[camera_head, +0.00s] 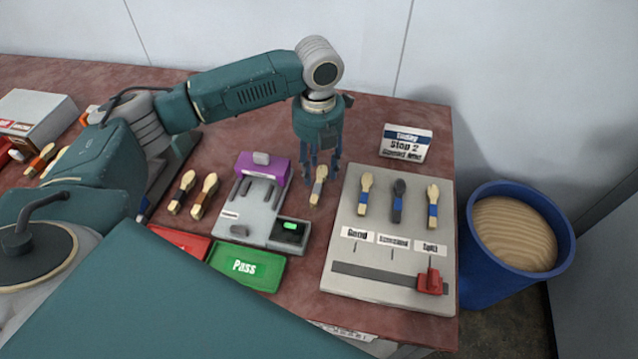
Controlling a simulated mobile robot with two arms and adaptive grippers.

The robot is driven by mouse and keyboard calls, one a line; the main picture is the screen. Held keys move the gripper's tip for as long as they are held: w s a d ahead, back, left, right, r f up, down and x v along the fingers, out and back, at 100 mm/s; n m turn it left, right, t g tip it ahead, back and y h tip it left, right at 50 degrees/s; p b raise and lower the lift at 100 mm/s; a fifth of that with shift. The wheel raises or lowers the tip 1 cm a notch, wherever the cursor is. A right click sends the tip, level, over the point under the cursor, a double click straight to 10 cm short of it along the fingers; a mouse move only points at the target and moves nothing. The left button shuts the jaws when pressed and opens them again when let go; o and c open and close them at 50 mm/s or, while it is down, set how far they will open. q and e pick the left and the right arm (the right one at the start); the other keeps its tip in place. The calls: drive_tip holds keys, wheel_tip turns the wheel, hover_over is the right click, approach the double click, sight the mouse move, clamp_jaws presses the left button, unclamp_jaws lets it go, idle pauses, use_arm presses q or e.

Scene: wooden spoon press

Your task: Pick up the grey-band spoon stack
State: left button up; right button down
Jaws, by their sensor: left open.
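A small light wooden spoon stack with what looks like a greyish band (318,187) sits on the reddish table, between the grey press-like device and the sample board. My left gripper (322,172) points down over it from behind. Its dark fingers are open and reach down around the upper end of the stack. I cannot tell whether they touch it. The fingers partly hide the upper end. My right gripper is not in view.
Two banded spoon stacks (204,196) lie left of the grey device (250,212) with a purple block. Green "Pass" (243,266) and red (182,242) trays lie in front. The sample board (390,275) holds three spoons; a sign (405,143) stands behind. A blue bin (480,265) is right.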

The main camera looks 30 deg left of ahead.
sight(318, 186)
use_arm(q)
drive_tip(key=f, duration=0.3)
drive_tip(key=f+p, duration=0.1)
drive_tip(key=f, duration=0.1)
drive_tip(key=shift+s+a+f, duration=0.15)
drive_tip(key=shift+a+f, duration=0.1)
drive_tip(key=shift+f, duration=0.1)
drive_tip(key=shift+c, duration=0.3)
drive_tip(key=c, duration=1)
